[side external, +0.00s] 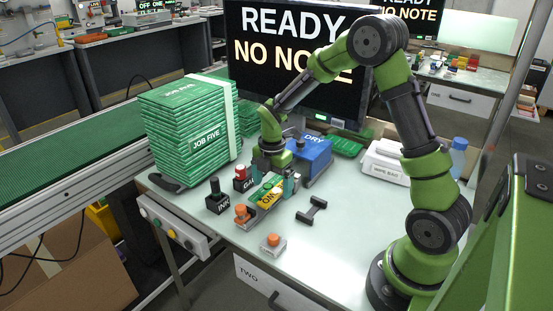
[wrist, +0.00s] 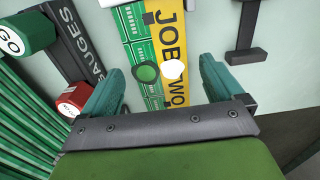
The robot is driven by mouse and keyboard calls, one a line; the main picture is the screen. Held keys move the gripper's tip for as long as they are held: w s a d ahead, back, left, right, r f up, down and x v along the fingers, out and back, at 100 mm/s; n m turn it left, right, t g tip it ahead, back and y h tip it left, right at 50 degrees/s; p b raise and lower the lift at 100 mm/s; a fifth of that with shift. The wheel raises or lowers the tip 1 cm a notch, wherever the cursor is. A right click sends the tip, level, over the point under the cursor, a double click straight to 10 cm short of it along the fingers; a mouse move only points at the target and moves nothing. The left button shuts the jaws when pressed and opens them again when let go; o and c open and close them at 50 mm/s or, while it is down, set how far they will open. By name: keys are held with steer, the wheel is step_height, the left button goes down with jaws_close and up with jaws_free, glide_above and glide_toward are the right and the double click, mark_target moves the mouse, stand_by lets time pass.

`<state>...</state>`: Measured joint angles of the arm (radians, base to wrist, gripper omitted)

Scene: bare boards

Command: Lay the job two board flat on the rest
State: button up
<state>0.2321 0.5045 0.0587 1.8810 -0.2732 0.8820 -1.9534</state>
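The job two board (side external: 268,194) is green with a yellow strip lettered JOB TWO. It lies on the bench under my gripper, at a grey fixture with an orange knob (side external: 242,212). My gripper (side external: 277,177) points down at the board's far part. In the wrist view the teal fingers of my gripper (wrist: 162,68) stand apart, one on each side of the board (wrist: 178,35). Whether they touch its edges I cannot tell. A green disc and a white disc show between them. A dark H-shaped piece (side external: 312,210), possibly the rest, lies empty to the right.
A tall stack of JOB FIVE boards (side external: 190,130) stands at left. Black INK (side external: 217,197) and red-topped gauge (side external: 242,180) blocks sit close left. A blue DRY box (side external: 310,155) is behind, a white box (side external: 385,160) at right.

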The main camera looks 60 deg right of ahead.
step_height(320, 180, up, 17)
stand_by(0.7)
step_height(320, 180, up, 17)
stand_by(0.7)
steer(key=shift+f, duration=0.15)
